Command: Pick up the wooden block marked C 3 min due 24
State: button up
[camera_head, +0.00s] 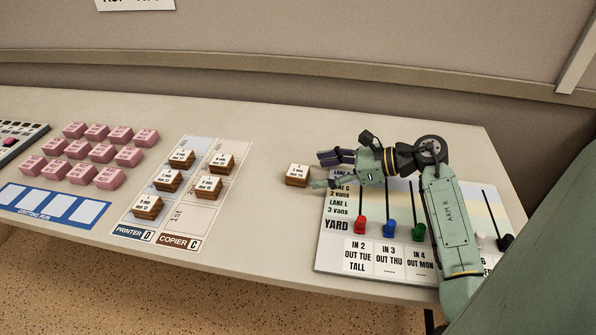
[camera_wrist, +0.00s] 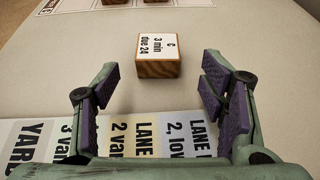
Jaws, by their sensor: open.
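The wooden block marked C 3 min due 24 (camera_wrist: 158,55) has a white labelled top and brown wooden sides. It sits alone on the bare table, and in the head view the block (camera_head: 298,175) is just left of the yard board. My gripper (camera_wrist: 160,92) is open and empty. Its purple-padded fingers are spread to either side of the block's line, with the block a little ahead of the fingertips. In the head view my gripper (camera_head: 322,170) reaches left over the board, its fingers close to the block's right side.
The yard board (camera_head: 331,226) with coloured sliders lies under my arm. Several similar blocks stand on the printer D sheet (camera_head: 133,219) and copier C sheet (camera_head: 199,221) to the left. Pink blocks (camera_head: 109,178) are farther left. Bare table surrounds the block.

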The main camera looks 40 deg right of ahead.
aim_at(302, 171)
jog(key=w+a+p, duration=0.2)
jog(key=w, duration=0.1)
jog(key=shift+a+f, duration=0.15)
jog(key=shift+a, duration=0.15)
jog(key=shift+w+a+f+p, duration=0.2)
jog(key=shift+w+f+p, duration=0.1)
jog(key=shift+f, duration=0.1)
jog(key=shift+c, duration=0.5)
jog(key=c, duration=1.1)
jog(key=shift+r, duration=0.2)
jog(key=shift+c, duration=0.2)
